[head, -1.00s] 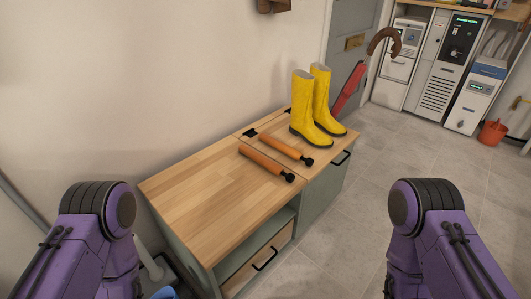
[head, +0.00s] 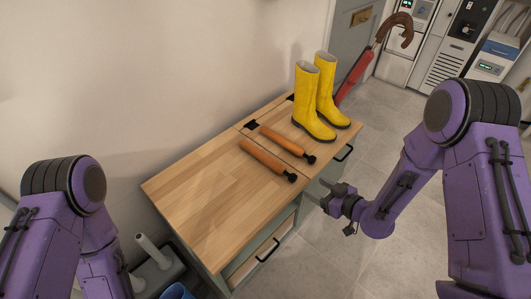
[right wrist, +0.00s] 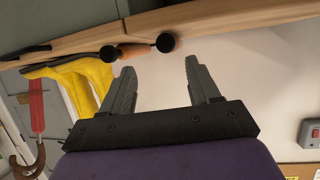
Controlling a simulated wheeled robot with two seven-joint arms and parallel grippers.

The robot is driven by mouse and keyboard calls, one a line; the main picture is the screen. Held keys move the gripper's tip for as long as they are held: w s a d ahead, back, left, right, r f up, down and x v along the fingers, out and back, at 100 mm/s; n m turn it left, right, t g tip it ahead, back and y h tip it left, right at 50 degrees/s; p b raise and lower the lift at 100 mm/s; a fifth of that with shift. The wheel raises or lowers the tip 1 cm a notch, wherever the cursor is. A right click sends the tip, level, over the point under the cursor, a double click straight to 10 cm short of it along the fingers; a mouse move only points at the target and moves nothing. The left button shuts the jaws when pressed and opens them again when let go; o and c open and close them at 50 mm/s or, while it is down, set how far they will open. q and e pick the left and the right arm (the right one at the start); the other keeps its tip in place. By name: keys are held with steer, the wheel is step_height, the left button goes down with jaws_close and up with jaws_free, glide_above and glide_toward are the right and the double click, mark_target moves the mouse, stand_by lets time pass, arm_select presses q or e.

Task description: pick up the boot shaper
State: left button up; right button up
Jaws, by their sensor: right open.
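Two orange-brown boot shapers with black end knobs lie side by side on the wooden cabinet top (head: 190,200). One boot shaper (head: 265,159) is nearer and the other boot shaper (head: 285,141) lies closer to the yellow boots. My right gripper (head: 328,197) is in front of the cabinet, apart from the shapers. In the right wrist view its jaws (right wrist: 160,65) are spread and empty.
A pair of yellow boots (head: 308,100) stands on the cabinet's far end. A red umbrella (head: 357,75) leans behind them. A wall runs along the cabinet's back. Black handles stick out at the front. Grey floor lies open to the right.

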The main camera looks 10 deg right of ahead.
mark_target(296, 178)
steer(key=x, duration=0.4)
steer(key=b+x, duration=0.1)
steer(key=x, duration=0.3)
steer(key=shift+a+r+b, duration=0.1)
steer(key=shift+a+b, duration=0.2)
steer(key=shift+a, duration=0.2)
steer(key=shift+w+a, duration=0.2)
steer(key=shift+w, duration=0.2)
steer(key=c, duration=1.1)
